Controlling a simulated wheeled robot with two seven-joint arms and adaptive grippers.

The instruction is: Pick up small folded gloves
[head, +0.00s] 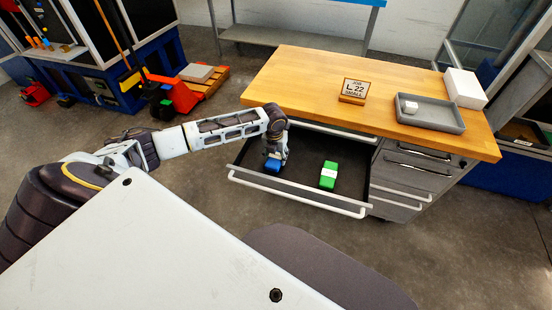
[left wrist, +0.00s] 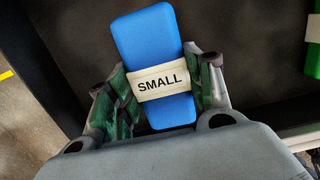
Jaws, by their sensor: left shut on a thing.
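The small folded gloves (head: 272,166) are a blue bundle inside the open drawer (head: 296,189), toward its left side. In the left wrist view the blue bundle (left wrist: 149,40) has a white band reading "SMALL". My left gripper (head: 273,156) reaches down into the drawer from above. In the left wrist view its two fingers (left wrist: 160,97) are on either side of the banded part, shut on the bundle. I cannot tell whether the bundle touches the drawer floor. My right gripper is not in view.
A green bundle with a white band (head: 328,175) lies to the right in the same drawer. The bench top's left part is clear.

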